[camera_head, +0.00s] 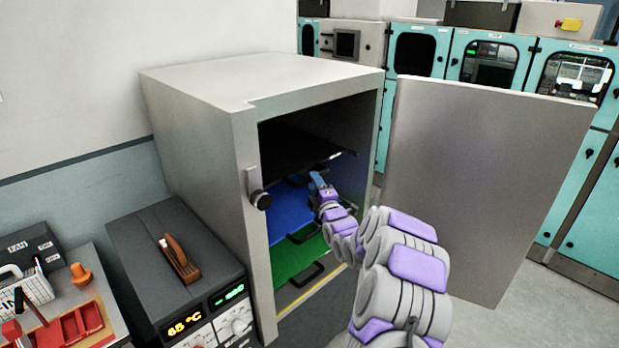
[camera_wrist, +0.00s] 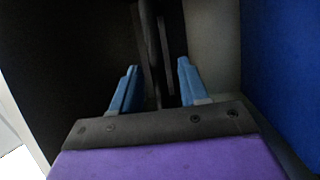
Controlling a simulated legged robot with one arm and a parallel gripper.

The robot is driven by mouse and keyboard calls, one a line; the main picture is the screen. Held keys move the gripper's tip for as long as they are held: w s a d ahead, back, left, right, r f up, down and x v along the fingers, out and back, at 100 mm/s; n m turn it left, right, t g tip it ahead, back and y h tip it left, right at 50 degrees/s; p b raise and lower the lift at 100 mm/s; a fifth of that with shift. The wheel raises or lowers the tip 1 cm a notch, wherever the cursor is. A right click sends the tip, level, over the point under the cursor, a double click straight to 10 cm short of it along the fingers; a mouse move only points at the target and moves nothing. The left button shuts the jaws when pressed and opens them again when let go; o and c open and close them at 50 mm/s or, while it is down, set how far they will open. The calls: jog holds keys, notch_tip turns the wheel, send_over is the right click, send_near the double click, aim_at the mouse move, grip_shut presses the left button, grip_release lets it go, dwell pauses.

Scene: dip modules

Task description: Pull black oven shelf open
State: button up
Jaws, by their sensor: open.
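The oven (camera_head: 190,130) is a grey cabinet with its door (camera_head: 480,180) swung wide open to the right. The black shelf (camera_head: 300,148) is the top one inside; it also shows in the wrist view as a dark surface on the left (camera_wrist: 75,60). My gripper (camera_head: 317,180) is at the oven's opening, just below the black shelf's front edge and above the blue shelf. In the wrist view my gripper (camera_wrist: 158,72) has its blue fingers apart, with a dark bar, apparently the black shelf's handle, between them. Contact with the bar cannot be told.
Below are a blue shelf (camera_head: 290,208), a green shelf (camera_head: 297,256) and a yellow-edged one (camera_head: 300,292). A bench with red trays (camera_head: 75,325) is at far left. Teal cabinets (camera_head: 440,52) stand behind.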

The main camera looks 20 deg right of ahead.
jog(key=w, duration=0.3)
jog(key=shift+d+r, duration=0.3)
jog(key=shift+d, duration=0.05)
jog(key=shift+w+d+b, duration=0.25)
jog(key=shift+w+b, duration=0.05)
jog(key=shift+w, duration=0.25)
jog(key=shift+w+a+r, duration=0.15)
jog(key=shift+w+a, duration=0.15)
jog(key=shift+c, duration=0.3)
jog(key=shift+d, duration=0.15)
jog(key=c, duration=0.5)
grip_shut()
